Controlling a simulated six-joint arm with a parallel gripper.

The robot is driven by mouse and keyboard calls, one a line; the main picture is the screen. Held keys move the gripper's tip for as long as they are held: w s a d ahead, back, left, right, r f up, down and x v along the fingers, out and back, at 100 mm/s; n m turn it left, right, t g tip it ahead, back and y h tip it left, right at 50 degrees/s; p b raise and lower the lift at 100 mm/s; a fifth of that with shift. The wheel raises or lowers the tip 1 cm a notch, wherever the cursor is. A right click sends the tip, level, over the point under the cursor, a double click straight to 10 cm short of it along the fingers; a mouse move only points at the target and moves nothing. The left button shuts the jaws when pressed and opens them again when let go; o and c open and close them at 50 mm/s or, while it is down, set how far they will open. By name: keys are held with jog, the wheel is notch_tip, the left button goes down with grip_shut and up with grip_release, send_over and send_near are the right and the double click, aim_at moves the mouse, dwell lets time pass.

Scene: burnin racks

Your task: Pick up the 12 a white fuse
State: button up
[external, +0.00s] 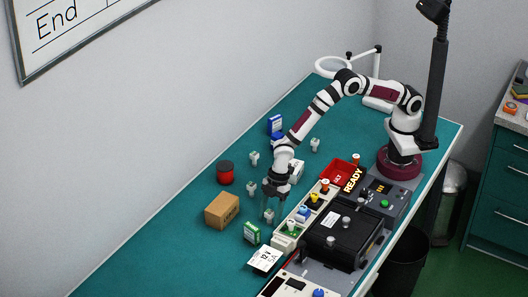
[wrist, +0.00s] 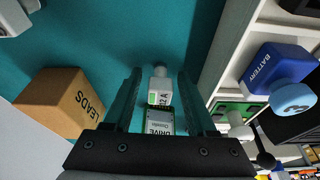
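The white fuse (wrist: 160,86) marked "12 A" stands on the teal bench and shows a small green patch on its label. In the wrist view it lies between the two fingers of my gripper (wrist: 159,76), with a gap on each side. In the external view my gripper (external: 272,203) points down over the fuse (external: 269,216), with its fingertips low near the bench. My gripper is open and holds nothing. I cannot tell exactly how far down the fingers reach along the fuse.
A green "DRIVE" box (wrist: 160,121) stands close to the fuse. A brown "LEADS" box (external: 222,211) is to the left, and a red-black round container (external: 225,173) behind it. Other white fuse-like pieces (external: 254,158) stand farther back. The rack (external: 334,231) with a blue battery (wrist: 273,72) is at right.

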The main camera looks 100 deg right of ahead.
grip_shut()
jog(key=shift+r, duration=0.1)
